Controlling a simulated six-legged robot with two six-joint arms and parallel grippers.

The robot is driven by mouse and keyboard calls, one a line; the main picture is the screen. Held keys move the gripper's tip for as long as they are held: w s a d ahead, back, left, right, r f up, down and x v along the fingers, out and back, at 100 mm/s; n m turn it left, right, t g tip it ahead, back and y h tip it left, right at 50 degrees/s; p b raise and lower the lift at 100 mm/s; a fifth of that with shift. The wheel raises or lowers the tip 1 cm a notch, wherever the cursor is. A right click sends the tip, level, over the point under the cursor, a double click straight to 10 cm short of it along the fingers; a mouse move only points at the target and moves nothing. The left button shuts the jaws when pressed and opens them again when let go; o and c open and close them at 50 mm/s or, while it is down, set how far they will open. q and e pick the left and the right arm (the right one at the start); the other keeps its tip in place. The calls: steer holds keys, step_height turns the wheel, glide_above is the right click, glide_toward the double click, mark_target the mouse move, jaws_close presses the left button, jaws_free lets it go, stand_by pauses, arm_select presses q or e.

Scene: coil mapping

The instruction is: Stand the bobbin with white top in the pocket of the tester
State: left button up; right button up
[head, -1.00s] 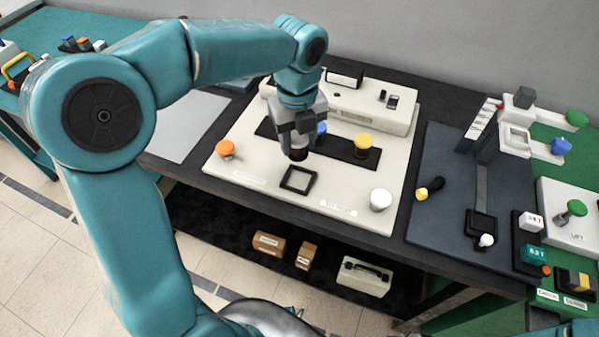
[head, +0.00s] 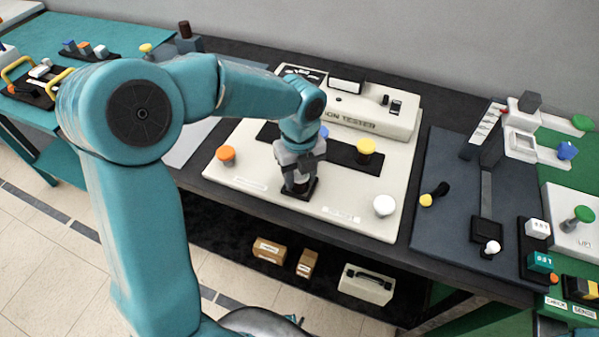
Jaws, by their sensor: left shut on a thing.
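The tester (head: 260,200) is a cream panel with a raised box (head: 368,118) marked "TESTER" at its back. Its pocket (head: 312,190) is a black square frame near the front edge, mostly covered by my left gripper (head: 298,184). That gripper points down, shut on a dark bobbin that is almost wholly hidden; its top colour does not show. I cannot tell whether the bobbin touches the pocket floor. A white round top (head: 384,206) stands at the tester's right front. My right gripper is not in view.
An orange top (head: 226,154) stands left on the tester. A yellow top (head: 366,147) and a partly hidden blue top (head: 323,132) stand on a black strip behind my gripper. A dark grey mat (head: 445,225) with small items lies to the right.

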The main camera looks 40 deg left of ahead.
arm_select(q)
steer(key=o, duration=1.1)
steer(key=shift+f, duration=0.1)
steer(key=shift+r, duration=0.2)
step_height(320, 180, up, 12)
steer(key=shift+r+p, duration=0.1)
steer(key=shift+p, duration=0.85)
